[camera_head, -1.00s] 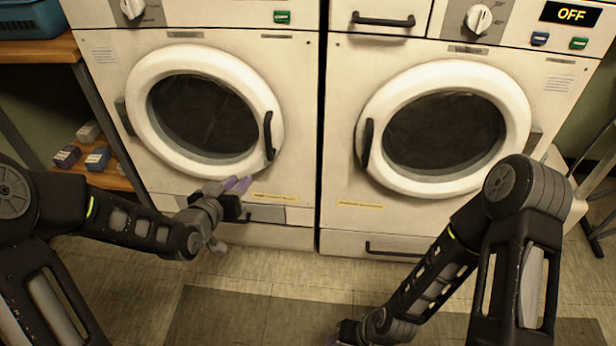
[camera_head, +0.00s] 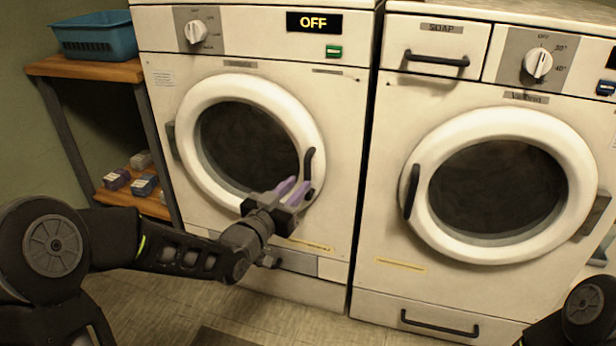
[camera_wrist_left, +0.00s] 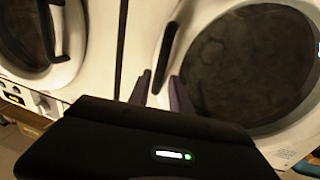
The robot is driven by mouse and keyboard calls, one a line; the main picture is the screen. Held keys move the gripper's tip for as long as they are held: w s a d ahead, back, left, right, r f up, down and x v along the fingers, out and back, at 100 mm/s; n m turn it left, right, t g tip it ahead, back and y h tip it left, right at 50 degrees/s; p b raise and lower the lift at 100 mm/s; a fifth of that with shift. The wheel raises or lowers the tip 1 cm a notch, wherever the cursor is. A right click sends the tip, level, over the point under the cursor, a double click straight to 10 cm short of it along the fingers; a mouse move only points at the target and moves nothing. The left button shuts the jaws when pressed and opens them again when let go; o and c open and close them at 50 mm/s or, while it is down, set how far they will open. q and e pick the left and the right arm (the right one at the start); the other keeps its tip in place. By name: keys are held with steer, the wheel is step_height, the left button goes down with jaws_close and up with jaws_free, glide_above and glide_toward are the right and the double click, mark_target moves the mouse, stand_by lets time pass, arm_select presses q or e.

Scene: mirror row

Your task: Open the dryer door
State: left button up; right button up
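The dryer (camera_head: 345,130) is the left white machine, with a lit OFF display. Its round white-rimmed door (camera_head: 203,100) looks shut. The black door handle (camera_head: 309,165) is on the door's right side. My left gripper (camera_head: 291,189) is in front of the door's lower right, its purple fingers pointing up beside the handle's lower end. In the left wrist view, which looks upside down, the two fingers (camera_wrist_left: 160,92) are apart and empty, and the handle (camera_wrist_left: 165,55) shows just beyond their tips. I cannot tell whether they touch it. My right gripper is out of view.
A second machine (camera_head: 390,230) with a soap drawer (camera_head: 437,48) stands close on the right, its door shut. A wooden shelf (camera_head: 85,68) with a blue basket (camera_head: 95,38) and small boxes (camera_head: 130,178) is at the left.

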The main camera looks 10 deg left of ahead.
mark_target(306, 177)
arm_select(q)
steer(key=b+x, duration=0.1)
steer(key=x, duration=0.4)
steer(key=shift+w+d, duration=0.1)
steer(key=shift+w, duration=0.3)
steer(key=shift+c, duration=0.4)
jaws_close()
stand_by(0.6)
